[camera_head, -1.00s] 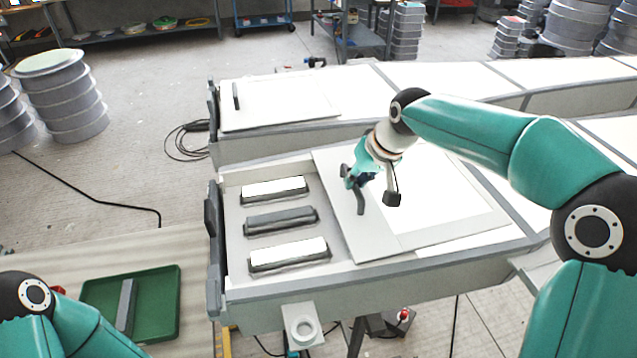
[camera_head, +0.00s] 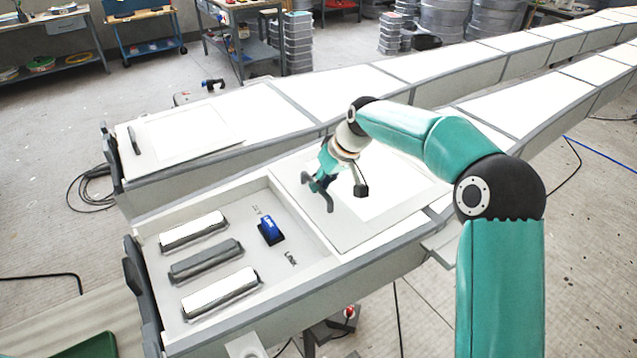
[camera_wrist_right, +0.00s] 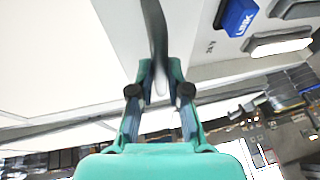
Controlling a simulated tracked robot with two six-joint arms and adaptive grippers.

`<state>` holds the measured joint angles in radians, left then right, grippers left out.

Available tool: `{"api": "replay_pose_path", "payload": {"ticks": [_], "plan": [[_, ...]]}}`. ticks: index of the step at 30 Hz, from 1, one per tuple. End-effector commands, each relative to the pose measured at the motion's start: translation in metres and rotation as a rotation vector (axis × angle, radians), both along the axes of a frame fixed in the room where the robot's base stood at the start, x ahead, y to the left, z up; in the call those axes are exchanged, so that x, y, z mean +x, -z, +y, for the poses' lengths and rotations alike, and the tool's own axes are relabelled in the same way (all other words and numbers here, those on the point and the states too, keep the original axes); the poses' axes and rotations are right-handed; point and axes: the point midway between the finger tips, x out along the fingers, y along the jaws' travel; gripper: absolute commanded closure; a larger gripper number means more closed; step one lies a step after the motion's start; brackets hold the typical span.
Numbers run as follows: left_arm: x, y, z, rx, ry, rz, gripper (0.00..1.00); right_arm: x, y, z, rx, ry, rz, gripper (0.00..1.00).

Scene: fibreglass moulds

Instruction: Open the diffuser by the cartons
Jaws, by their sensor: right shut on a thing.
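The near diffuser is a flat white panel (camera_head: 290,185) with a paler inner sheet, lying over a long white housing. My right gripper (camera_head: 322,184) is shut on its dark upright handle (camera_head: 329,202). In the right wrist view the handle (camera_wrist_right: 155,30) stands between the fingers (camera_wrist_right: 160,85). Left of the panel, the housing's bay is uncovered and shows a blue switch (camera_head: 270,229), also in the wrist view (camera_wrist_right: 236,17). A second diffuser panel (camera_head: 170,157) with a dark handle (camera_head: 134,140) lies on the housing behind. My left gripper is out of view. I cannot make out cartons for certain.
The bay holds two white-topped bars (camera_head: 220,292) and a grey bar (camera_head: 206,262). A green tray (camera_head: 90,347) is at the lower left. The floor at the left is mostly clear, with cables.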

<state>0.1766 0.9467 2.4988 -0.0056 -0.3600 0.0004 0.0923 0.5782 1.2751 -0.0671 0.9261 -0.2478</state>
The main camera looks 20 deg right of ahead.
Motion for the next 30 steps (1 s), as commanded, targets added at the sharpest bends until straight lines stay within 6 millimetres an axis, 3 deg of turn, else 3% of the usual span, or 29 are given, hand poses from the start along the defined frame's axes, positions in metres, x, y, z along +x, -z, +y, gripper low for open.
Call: {"api": "replay_pose_path", "payload": {"ticks": [1,5,17,23,30], "plan": [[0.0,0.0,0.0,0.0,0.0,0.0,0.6,0.0,0.001,0.0,0.0,0.0,0.002,0.79],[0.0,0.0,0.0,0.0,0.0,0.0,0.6,0.0,0.001,0.001,0.0,-0.001,0.001,0.59],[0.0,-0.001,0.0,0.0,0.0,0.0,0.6,-0.001,-0.005,0.0,0.0,-0.001,-0.002,0.59],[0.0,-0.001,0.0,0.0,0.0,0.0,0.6,-0.01,-0.03,-0.007,0.0,0.0,-0.004,0.59],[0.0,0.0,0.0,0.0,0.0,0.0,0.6,-0.027,-0.074,-0.018,0.0,-0.001,-0.003,0.59]]}}
